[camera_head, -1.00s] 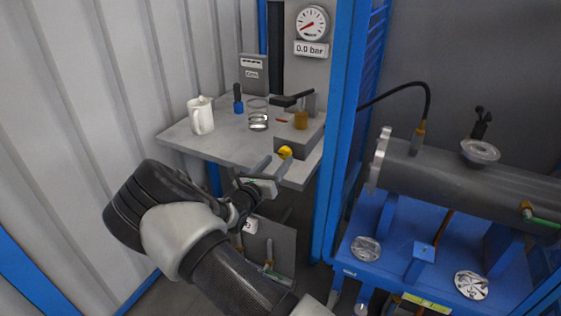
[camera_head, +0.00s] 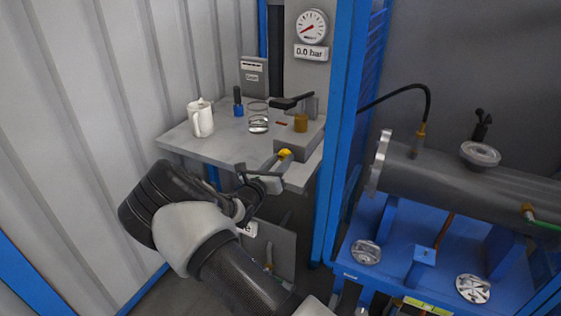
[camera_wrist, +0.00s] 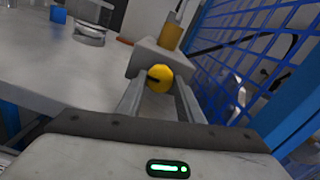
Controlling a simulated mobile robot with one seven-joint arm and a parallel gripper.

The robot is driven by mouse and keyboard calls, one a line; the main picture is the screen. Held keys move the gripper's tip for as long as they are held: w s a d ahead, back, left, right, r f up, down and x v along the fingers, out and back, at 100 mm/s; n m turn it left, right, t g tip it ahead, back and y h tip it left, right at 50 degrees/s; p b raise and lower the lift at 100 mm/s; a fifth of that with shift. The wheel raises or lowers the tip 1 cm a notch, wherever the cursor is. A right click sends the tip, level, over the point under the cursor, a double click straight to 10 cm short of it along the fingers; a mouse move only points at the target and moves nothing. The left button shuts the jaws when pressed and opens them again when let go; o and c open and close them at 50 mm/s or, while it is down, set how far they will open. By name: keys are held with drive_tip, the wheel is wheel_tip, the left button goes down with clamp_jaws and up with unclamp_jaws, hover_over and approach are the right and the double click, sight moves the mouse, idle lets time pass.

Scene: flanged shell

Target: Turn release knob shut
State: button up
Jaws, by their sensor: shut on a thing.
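The release knob (camera_head: 285,153) is small, round and yellow, on the front of a grey block (camera_head: 297,142) at the right front of the bench. In the wrist view the knob (camera_wrist: 160,77) faces me, with a dark mark on its left half. My gripper (camera_head: 277,167) is at the knob. In the wrist view its two fingers (camera_wrist: 160,88) lie on either side of the knob and are shut on it. The fingers' exact contact points are hard to make out.
The bench (camera_head: 200,146) also holds a white jug (camera_head: 201,118), a blue-based tool (camera_head: 238,104) and metal rings (camera_head: 258,118). A brass cylinder (camera_head: 300,122) stands on the block under a black lever. A blue post (camera_head: 340,130) rises close on the right. A gauge (camera_head: 312,27) hangs above.

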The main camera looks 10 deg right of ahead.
drive_tip(key=shift+m, duration=0.3)
drive_tip(key=m, duration=0.4)
drive_tip(key=shift+f, duration=0.1)
drive_tip(key=shift+m+b, duration=0.8)
drive_tip(key=shift+m, duration=1.3)
drive_tip(key=o, duration=1.1)
drive_tip(key=shift+c, duration=0.2)
